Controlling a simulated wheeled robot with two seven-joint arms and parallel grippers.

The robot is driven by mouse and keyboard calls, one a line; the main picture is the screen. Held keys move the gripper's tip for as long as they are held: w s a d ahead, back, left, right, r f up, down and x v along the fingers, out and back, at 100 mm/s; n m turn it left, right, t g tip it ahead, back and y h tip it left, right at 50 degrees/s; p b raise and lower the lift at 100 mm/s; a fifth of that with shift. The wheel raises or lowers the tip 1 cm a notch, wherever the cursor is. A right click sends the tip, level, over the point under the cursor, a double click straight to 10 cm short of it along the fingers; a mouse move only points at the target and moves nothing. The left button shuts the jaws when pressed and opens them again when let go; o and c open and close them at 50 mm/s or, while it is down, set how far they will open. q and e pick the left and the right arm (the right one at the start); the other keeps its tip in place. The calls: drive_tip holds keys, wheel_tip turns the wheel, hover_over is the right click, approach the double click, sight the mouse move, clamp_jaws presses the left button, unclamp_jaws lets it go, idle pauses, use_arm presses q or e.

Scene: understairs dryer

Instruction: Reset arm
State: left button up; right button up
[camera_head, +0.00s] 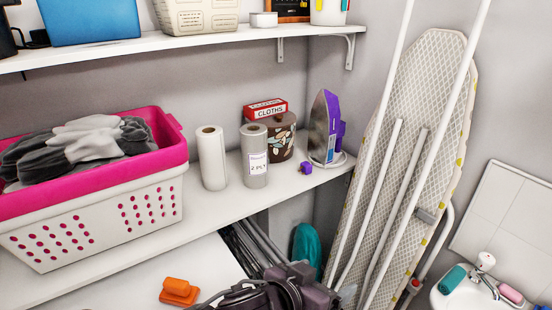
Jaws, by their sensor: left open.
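My left gripper (318,288) is at the bottom edge, right of the middle. It is dark grey-purple with black cables, and the frame cuts off part of it. It is open, and I see nothing held in it. It is in front of the lower shelf, near the grey metal tubes and the foot of the ironing board. My right gripper is not in view.
A pink-and-white laundry basket (120,208), paper rolls (212,158) and a purple iron (325,128) stand on the shelf (150,247). An orange object (179,291) lies below. The ironing board (420,120) leans right, near a sink (465,296).

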use_arm(q)
drive_tip(key=a+f+n+y, duration=0.3)
drive_tip(key=a+f+y, duration=0.1)
drive_tip(key=a, duration=0.6)
drive_tip(key=s+a+f+n+g+y, duration=0.1)
drive_tip(key=s+a+f+g+y, duration=0.15)
drive_tip(key=s+a+f, duration=0.5)
drive_tip(key=s+a+f+n+g+y, duration=0.1)
drive_tip(key=s+a+f+g+y, duration=0.2)
drive_tip(key=a, duration=0.8)
wheel_tip(320, 180, down, 28)
drive_tip(key=s+f+g, duration=0.1)
drive_tip(key=s, duration=0.1)
drive_tip(key=s+a+f+g, duration=0.1)
drive_tip(key=s+a+f, duration=0.1)
drive_tip(key=s+f, duration=1.8)
drive_tip(key=shift+s+a, duration=0.15)
drive_tip(key=shift+a, duration=0.25)
drive_tip(key=shift+g+h, duration=0.25)
